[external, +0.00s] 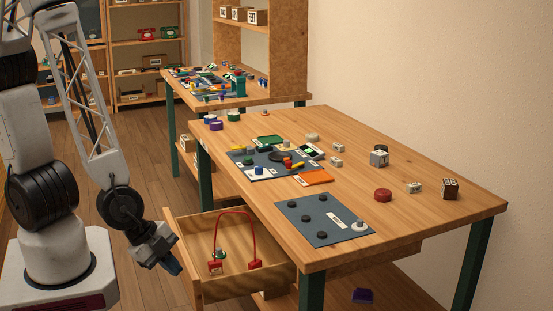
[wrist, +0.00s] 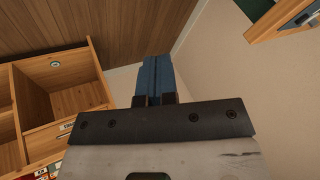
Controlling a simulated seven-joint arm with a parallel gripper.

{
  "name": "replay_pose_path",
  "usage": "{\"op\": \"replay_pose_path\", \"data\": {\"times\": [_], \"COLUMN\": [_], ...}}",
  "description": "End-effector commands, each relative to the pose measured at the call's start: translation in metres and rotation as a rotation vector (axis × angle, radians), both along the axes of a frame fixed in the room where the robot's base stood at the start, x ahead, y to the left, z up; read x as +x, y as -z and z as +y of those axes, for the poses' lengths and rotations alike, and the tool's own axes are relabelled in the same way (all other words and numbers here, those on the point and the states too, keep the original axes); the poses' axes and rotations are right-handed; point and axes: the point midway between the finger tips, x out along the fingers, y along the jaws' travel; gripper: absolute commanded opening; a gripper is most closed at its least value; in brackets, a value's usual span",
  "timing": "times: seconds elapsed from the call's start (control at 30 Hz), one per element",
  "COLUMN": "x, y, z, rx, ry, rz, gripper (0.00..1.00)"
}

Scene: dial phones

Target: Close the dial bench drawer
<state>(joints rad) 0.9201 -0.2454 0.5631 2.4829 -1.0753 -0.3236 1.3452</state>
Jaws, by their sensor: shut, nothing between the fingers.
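The dial bench drawer (external: 231,281) is a light wooden box standing open, pulled out to the left from under the near bench (external: 430,190). It holds a red cord arched between two red blocks (external: 255,264) and a small green-and-white item (external: 220,255). My gripper (external: 174,267) is just left of the drawer's front panel (external: 186,262), pointing down and right; whether it touches the panel I cannot tell. In the wrist view, my gripper's blue fingers (wrist: 155,78) are together with nothing between them.
A dark green bench leg (external: 312,290) stands right of the drawer. The wrist view shows wooden shelving (wrist: 55,85) at left.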

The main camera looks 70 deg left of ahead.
Motion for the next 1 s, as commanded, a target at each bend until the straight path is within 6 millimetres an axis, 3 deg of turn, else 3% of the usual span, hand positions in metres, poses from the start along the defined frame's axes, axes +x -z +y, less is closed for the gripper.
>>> {"op": "replay_pose_path", "data": {"times": [0.6, 1.0], "x": [-0.073, -0.092], "y": [0.042, 0.048], "z": [0.046, 0.073], "rx": [0.311, 0.451], "ry": [0.183, 0.254], "rz": [-0.224, -0.325], "gripper": [0.00, 0.00]}}
